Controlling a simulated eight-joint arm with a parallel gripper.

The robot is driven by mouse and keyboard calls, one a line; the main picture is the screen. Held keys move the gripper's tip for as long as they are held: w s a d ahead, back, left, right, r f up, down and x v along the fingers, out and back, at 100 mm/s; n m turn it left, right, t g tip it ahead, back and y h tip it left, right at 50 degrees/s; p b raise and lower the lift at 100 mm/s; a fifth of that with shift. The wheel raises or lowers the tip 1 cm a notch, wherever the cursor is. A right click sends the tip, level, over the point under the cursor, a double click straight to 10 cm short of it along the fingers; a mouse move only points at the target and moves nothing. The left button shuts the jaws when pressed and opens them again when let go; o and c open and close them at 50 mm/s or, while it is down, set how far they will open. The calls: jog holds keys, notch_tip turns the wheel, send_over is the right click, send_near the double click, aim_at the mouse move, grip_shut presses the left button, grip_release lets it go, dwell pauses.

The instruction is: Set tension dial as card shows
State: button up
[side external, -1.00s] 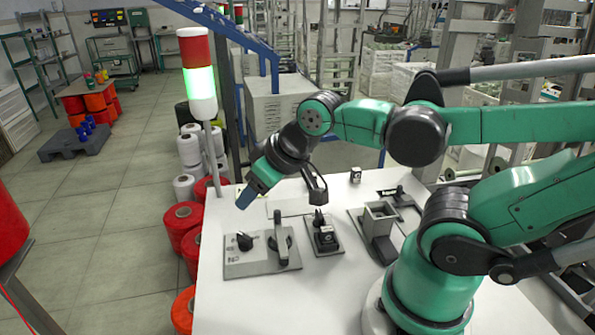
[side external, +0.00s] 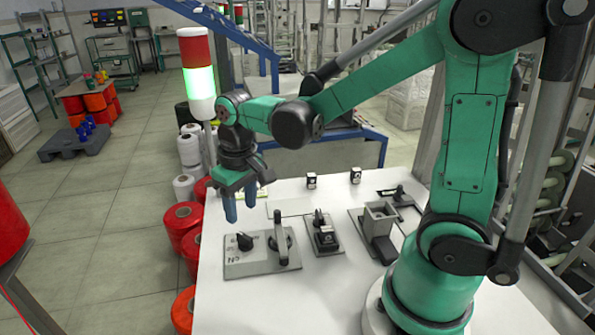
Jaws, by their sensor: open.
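A grey plate (side external: 262,264) lies at the front left of the white table. It carries a black knob (side external: 245,242), which looks like the tension dial, and an upright grey handle (side external: 280,238) beside it. The knob's pointer and the marks near it are too small to read. My gripper (side external: 240,208) hangs fingers down above and behind this plate, apart from the knob. Its two blue fingers are open with nothing between them. No setting card can be made out clearly.
A second plate with a black lever unit (side external: 323,238) stands right of the dial plate, then a grey square-topped holder (side external: 380,215). Two small black blocks (side external: 311,180) (side external: 355,175) stand at the back. A signal tower (side external: 197,75) rises behind my gripper. The table's front is clear.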

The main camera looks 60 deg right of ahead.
aim_at(244, 235)
jog(key=shift+w+d+f+g, duration=0.1)
jog(key=shift+w+f+g, duration=0.1)
jog(key=shift+f, duration=0.25)
jog(key=shift+w+f+g, duration=0.1)
jog(key=shift+f+g, duration=0.1)
jog(key=shift+f, duration=0.25)
jog(key=shift+s+f, duration=0.1)
jog(key=shift+f, duration=2.4)
grip_shut()
